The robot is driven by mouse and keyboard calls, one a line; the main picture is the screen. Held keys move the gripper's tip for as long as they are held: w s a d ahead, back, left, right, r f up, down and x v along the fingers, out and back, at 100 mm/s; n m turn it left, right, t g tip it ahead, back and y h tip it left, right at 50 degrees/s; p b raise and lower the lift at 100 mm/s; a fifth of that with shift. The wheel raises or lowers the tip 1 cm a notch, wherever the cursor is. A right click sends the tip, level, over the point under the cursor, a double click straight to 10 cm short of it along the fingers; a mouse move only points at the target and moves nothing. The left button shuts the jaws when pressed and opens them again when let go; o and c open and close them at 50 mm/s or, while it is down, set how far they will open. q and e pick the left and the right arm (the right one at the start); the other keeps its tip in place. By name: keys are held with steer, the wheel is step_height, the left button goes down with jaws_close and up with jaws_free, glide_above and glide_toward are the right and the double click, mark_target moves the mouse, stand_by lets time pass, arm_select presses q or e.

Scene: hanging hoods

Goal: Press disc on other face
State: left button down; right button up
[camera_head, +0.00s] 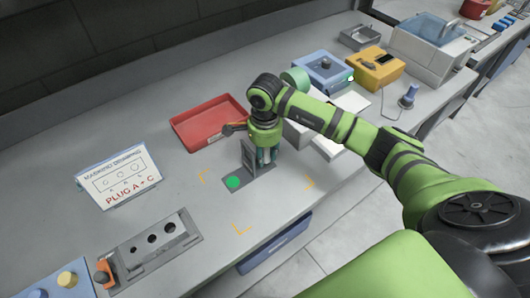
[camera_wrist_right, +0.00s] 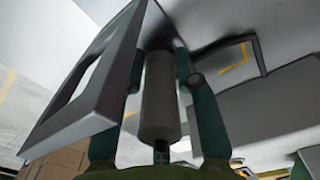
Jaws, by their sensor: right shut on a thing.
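A green disc (camera_head: 233,182) lies flat on a thin grey base plate (camera_head: 262,178) on the bench. A grey upright piece with an opening (camera_head: 248,152) stands at the back of this plate, and in the right wrist view it is a tilted grey frame (camera_wrist_right: 88,92) at left. My right gripper (camera_head: 268,158) points down just right of the upright piece. In the right wrist view its green fingers (camera_wrist_right: 160,135) are shut on a grey cylinder (camera_wrist_right: 159,95). Whether the cylinder touches the frame I cannot tell. My left gripper is not in view.
A masking drawing sign (camera_head: 118,178) and a grey block with holes (camera_head: 152,243) are at left. Blue and yellow boxes (camera_head: 376,70) stand behind my arm.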

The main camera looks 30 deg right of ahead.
steer(key=shift+f+b, duration=0.3)
steer(key=shift+b, duration=0.25)
stand_by(2.0)
steer(key=shift+r+p, duration=0.55)
steer(key=shift+r, duration=0.3)
steer(key=shift+r+p, duration=1.4)
steer(key=shift+r, duration=1.3)
